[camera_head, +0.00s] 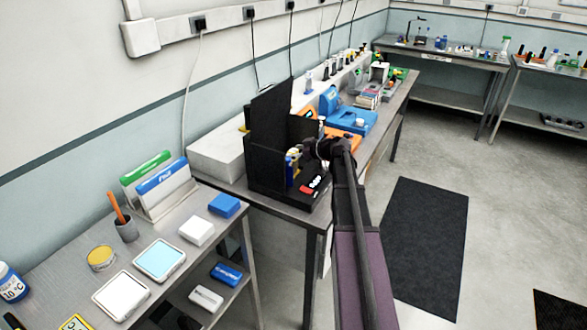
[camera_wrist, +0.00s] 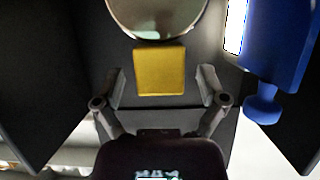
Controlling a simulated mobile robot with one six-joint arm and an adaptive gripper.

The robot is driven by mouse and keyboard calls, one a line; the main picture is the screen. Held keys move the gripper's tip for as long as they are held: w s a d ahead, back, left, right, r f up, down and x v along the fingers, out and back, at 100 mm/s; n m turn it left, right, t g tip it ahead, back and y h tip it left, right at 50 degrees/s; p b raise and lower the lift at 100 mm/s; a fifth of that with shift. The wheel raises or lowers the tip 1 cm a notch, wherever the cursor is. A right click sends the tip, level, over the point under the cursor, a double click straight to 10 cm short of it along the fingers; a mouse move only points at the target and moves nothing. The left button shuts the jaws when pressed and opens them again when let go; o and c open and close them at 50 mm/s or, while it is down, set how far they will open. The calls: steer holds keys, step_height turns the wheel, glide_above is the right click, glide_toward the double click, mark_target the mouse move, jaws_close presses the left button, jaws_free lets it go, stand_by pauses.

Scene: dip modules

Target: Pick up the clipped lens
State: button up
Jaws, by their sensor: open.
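The clipped lens shows in the wrist view as a round, pale greenish disc (camera_wrist: 156,14) cut off by the top edge, with a yellow block-shaped clip (camera_wrist: 160,68) below it. My gripper (camera_wrist: 160,88) is open, with one finger on each side of the yellow clip. A gap shows between the clip and each finger, and nothing is held. In the head view, my gripper (camera_head: 322,150) is at the open front of a black housing (camera_head: 268,140). I cannot make out the lens there.
A blue part with a knob (camera_wrist: 278,55) stands close to the right of the lens, beside a bright strip. Dark walls flank both sides. In the head view, a blue device (camera_head: 345,115) stands farther along the bench; a nearer bench (camera_head: 190,262) holds several small boxes.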

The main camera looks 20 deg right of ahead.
jaws_close()
steer(key=shift+r, duration=0.2)
step_height(320, 180, up, 10)
steer(key=p, duration=1)
steer(key=shift+f, duration=0.2)
stand_by(0.5)
